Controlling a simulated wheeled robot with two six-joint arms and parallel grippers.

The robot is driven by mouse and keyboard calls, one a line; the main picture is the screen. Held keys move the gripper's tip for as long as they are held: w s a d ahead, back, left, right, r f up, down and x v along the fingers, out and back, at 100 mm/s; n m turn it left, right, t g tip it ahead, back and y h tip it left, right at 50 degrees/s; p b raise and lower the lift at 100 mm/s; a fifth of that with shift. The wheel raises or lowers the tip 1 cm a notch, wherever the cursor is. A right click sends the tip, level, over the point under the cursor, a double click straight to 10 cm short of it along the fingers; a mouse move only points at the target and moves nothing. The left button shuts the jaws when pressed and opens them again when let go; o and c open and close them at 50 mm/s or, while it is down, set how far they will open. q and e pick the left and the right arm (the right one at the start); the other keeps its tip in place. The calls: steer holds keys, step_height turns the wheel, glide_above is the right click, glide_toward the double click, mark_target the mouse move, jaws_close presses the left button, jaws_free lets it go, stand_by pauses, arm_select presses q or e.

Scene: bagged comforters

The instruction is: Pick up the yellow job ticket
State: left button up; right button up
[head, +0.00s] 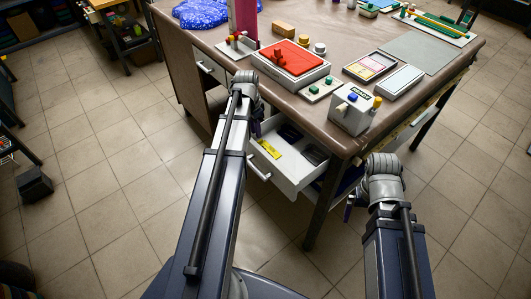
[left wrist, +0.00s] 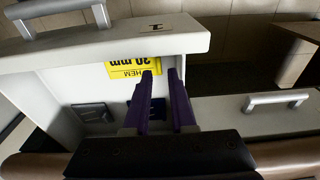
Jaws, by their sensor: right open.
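The yellow job ticket (head: 268,149) lies in the open drawer (head: 292,187) under the table. In the left wrist view the ticket (left wrist: 128,69) shows black print reading "HEM" and "20 mm", near the drawer's front panel (left wrist: 150,38). My left gripper (left wrist: 160,72) has its two purple fingers apart with nothing between them. Its fingertips appear just beside the ticket's lower right part, and I cannot tell their height above it. My right gripper (head: 350,206) is open, at the right of the drawer and table leg, partly hidden.
Dark items (head: 315,154) lie in the drawer beside the ticket. The brown table (head: 330,85) above holds a red-topped box (head: 291,58), a grey button box (head: 355,108) and trays. A closed drawer (head: 208,66) is to the left.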

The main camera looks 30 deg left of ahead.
mark_target(259, 141)
arm_select(q)
steer(key=shift+w+d+f+b, duration=0.1)
steer(key=shift+w+f+b, duration=0.05)
steer(key=shift+f+b, duration=0.75)
steer(key=shift+w+d+f+b, duration=0.1)
steer(key=shift+w+f+b, duration=0.1)
steer(key=shift+f+b, duration=0.7)
steer(key=shift+w+d+f+b, duration=0.1)
steer(key=shift+w+f+b, duration=0.05)
steer(key=shift+f+b, duration=0.75)
jaws_close()
